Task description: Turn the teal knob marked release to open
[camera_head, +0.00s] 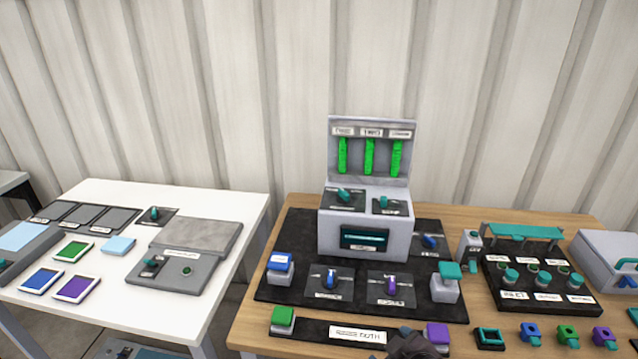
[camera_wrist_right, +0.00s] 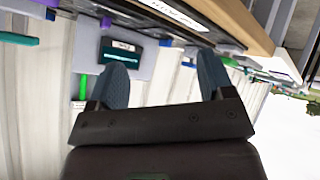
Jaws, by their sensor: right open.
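A grey upright unit (camera_head: 330,232) stands on the dark mat of the wooden table. Two teal knobs sit on its top: a left one (camera_head: 344,195) and a right one (camera_head: 383,203). Their labels are too small to read, so I cannot tell which is marked release. Other teal knobs are on the white table, one on a dark plate (camera_head: 154,213) and one on a grey device (camera_head: 151,262). My right gripper (camera_head: 405,344) shows dark at the bottom edge, in front of the mat. In the right wrist view its fingers (camera_wrist_right: 163,78) are apart with nothing between them. My left gripper is not in view.
Blue and purple knobs (camera_head: 330,281) (camera_head: 391,284) stand on the dark mat (camera_head: 300,235). A teal-topped block (camera_head: 447,284) stands at its right. A black panel (camera_head: 545,305) with teal knobs is farther right. Space above the table is clear.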

